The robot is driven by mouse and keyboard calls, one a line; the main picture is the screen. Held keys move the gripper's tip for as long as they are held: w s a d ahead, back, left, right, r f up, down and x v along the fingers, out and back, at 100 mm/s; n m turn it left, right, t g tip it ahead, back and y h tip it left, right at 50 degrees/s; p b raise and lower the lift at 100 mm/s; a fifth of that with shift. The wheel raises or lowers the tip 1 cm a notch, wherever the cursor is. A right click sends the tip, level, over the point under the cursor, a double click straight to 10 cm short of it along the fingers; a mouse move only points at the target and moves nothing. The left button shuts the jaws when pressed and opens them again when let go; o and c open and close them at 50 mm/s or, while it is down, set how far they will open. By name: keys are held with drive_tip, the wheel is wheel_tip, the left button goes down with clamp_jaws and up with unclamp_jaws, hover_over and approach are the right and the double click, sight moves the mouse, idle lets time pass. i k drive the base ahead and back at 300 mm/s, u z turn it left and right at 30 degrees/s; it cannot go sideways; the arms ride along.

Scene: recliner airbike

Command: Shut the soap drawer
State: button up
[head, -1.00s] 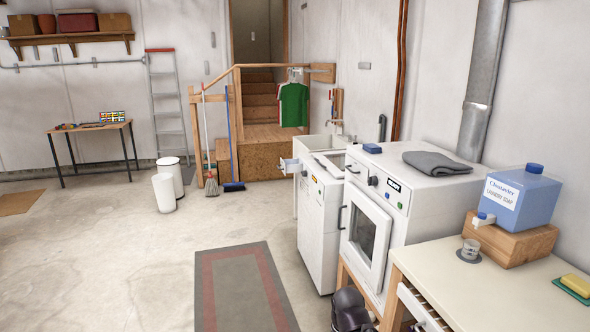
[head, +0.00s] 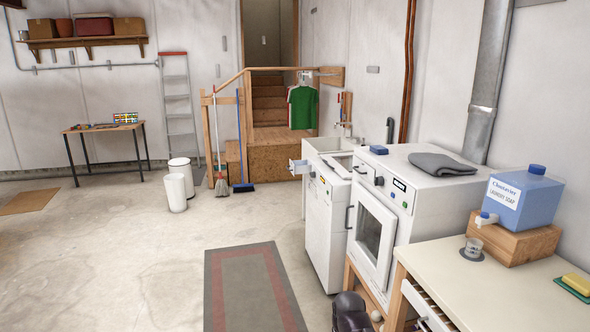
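The soap drawer (head: 298,166) is a small, pale box-like piece with a bluish part. It sticks out to the left from the upper front of the narrow white washing machine (head: 324,235), so it stands open. It is small in the picture and its inside is hard to make out. My gripper is not in view.
A white dryer-like machine (head: 373,238) stands nearer, with a grey cloth (head: 443,164) on top. A counter (head: 500,285) holds a blue soap jug (head: 520,198). Dark rounded items (head: 350,312) lie below. Floor and a grey-red mat (head: 240,290) are clear.

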sight(296, 167)
drive_tip(key=u, duration=0.1)
drive_tip(key=i, duration=0.95)
drive_tip(key=z, duration=0.1)
